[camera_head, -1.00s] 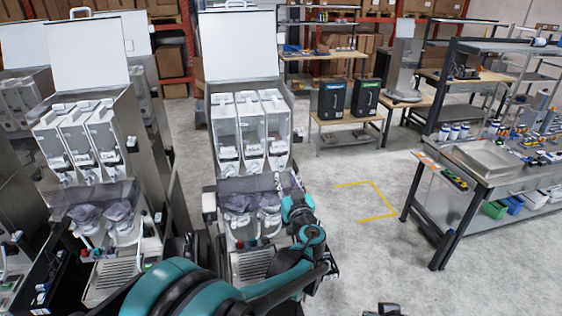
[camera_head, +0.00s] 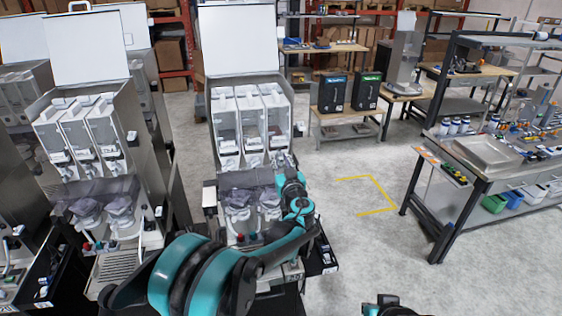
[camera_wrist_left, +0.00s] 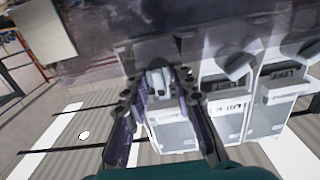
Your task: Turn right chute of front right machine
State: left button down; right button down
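The front right machine (camera_head: 250,120) is a steel dispenser with three clear-fronted bins and a raised white lid. Its right chute (camera_wrist_left: 157,82) shows in the left wrist view as a small pale spout below the rightmost bin. My left gripper (camera_wrist_left: 158,72) has its two dark fingers spread, with the chute between them; whether they touch it cannot be told. In the head view my left gripper (camera_head: 284,166) is at the machine's right side and partly hides the right chute. Part of my right gripper (camera_head: 385,303) shows at the bottom edge; its fingers are unclear.
A similar machine (camera_head: 90,150) stands to the left. Clear plastic-like covers and a drip tray lie below the chutes. A workbench (camera_head: 470,185) stands at right, and two dark boxes (camera_head: 348,92) sit on a low table behind. The floor between is clear.

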pick_arm(q)
jog(key=shift+m, duration=0.3)
jog(key=shift+f+m+b, duration=0.1)
jog(key=shift+m+b, duration=0.65)
jog(key=shift+m, duration=0.25)
jog(key=m+b, duration=0.1)
jog(key=m, duration=0.1)
jog(key=shift+d+m, duration=0.1)
jog(key=shift+m, duration=0.2)
jog(key=m+b, duration=0.2)
jog(key=m, duration=0.4)
jog(key=shift+d, duration=0.1)
jog(key=m, duration=0.3)
jog(key=m+b, duration=0.1)
jog(key=m, duration=0.2)
jog(key=shift+f+m+b, duration=0.2)
jog(key=shift+m+b, duration=0.1)
jog(key=shift+m, duration=0.1)
jog(key=m+b, duration=0.1)
jog(key=m, duration=0.4)
jog(key=shift+m, duration=0.3)
jog(key=shift+f, duration=0.1)
jog(key=c, duration=1.6)
grip_release()
